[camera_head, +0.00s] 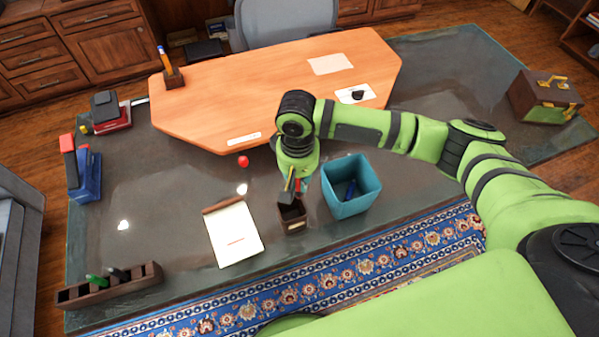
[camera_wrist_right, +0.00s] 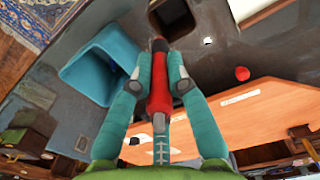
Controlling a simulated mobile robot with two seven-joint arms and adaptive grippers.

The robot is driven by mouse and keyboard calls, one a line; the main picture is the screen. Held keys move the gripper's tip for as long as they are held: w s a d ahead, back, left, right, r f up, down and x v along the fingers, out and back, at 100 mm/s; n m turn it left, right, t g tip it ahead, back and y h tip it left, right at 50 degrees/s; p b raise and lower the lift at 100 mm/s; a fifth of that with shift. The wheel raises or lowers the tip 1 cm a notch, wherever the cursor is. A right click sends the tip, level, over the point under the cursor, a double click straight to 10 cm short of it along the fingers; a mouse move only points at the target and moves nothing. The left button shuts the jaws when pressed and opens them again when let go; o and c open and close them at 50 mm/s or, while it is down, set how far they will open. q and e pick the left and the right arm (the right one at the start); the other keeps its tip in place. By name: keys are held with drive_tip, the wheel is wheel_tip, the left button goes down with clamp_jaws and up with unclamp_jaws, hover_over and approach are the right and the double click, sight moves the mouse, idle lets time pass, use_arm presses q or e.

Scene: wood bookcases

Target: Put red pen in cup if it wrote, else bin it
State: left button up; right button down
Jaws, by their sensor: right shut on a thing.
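The red pen (camera_wrist_right: 160,85) is between the two teal fingers of my right gripper (camera_wrist_right: 158,72) in the wrist view, its dark end toward the dark cup (camera_wrist_right: 172,18). In the head view my right gripper (camera_head: 297,187) is just above the brown square cup (camera_head: 293,220); I cannot tell whether the pen is inside the rim. The teal bin (camera_head: 350,205) stands right of the cup with a blue pen in it. A notepad (camera_head: 225,225) left of the cup bears a short red mark (camera_head: 236,240). My left gripper is not in view.
A pen rack (camera_head: 120,288) with green and dark pens is at the lower left. Staplers stand at the left. A red ball (camera_head: 243,161) lies near the orange desk section (camera_head: 230,90). A brown-and-green box (camera_head: 545,97) is at the far right.

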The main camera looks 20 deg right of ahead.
sight(299, 191)
drive_tip(key=shift+f, duration=0.3)
drive_tip(key=shift+d+f+b, duration=0.15)
drive_tip(key=shift+f+b, duration=0.1)
drive_tip(key=shift+b, duration=0.3)
wheel_tip(299, 191, down, 4)
drive_tip(key=b, duration=0.5)
drive_tip(key=shift+r, duration=0.1)
use_arm(q)
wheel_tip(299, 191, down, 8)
drive_tip(key=b, duration=0.1)
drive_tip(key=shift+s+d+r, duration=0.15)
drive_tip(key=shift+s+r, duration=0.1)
use_arm(e)
wheel_tip(299, 191, down, 5)
drive_tip(key=shift+r, duration=0.1)
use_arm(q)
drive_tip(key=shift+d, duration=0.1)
use_arm(e)
drive_tip(key=c, duration=1.1)
unclamp_jaws()
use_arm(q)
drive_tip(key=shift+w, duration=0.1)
use_arm(e)
drive_tip(key=shift+r, duration=0.1)
